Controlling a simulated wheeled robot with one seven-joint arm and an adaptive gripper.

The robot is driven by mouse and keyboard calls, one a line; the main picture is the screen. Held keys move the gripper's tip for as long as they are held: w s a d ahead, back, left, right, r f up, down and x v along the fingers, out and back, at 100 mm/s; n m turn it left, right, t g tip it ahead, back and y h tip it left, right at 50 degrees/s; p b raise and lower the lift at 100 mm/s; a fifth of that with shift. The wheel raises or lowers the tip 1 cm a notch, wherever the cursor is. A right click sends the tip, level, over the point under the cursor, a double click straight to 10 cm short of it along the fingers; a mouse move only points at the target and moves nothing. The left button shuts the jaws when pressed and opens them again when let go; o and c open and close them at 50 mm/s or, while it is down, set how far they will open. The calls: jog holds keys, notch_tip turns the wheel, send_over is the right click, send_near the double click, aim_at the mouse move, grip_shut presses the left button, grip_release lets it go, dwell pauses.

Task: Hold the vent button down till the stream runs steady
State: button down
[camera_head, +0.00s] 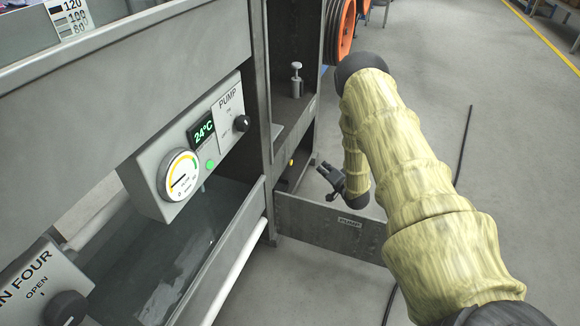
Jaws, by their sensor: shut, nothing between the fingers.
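My gripper (323,170) is shut and empty, in front of the open bay beside the tank and above the lowered flap (318,228) marked PUMP. A small yellow button (291,162) shows inside the bay, left of my gripper and apart from it. No label on it is readable, so I cannot confirm that it is the vent button. A thin pale streak (203,188) hangs under the control panel over the tank water (160,262); I cannot tell if it is the stream or whether it runs steady.
The control panel (160,207) carries a dial gauge (178,176), a green 24°C display (202,130), a green lamp (210,164) and a black PUMP knob (241,123). A metal plunger-topped fitting (296,80) stands on the shelf above the bay. A dark cable (464,145) lies on the open floor at right.

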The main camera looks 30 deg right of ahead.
jog(key=shift+a, duration=0.1)
jog(key=w+a+b, duration=0.2)
jog(key=w+a, duration=0.3)
jog(key=w, duration=0.1)
jog(key=shift+w+a+b, duration=0.35)
jog(key=shift+b, duration=0.05)
jog(key=shift+w+a, duration=0.1)
jog(key=shift+w, duration=0.1)
dwell(1.5)
jog(key=shift+w+a, duration=0.15)
jog(key=shift+w+a, duration=0.4)
jog(key=shift+w, duration=0.05)
dwell(1.8)
jog(key=shift+s+d+r+p, duration=0.1)
jog(key=shift+s+p, duration=0.05)
jog(key=shift+p, duration=0.2)
dwell(2.0)
jog(key=shift+s+d+p, duration=0.35)
jog(key=shift+s+d, duration=0.2)
jog(key=shift+s, duration=0.05)
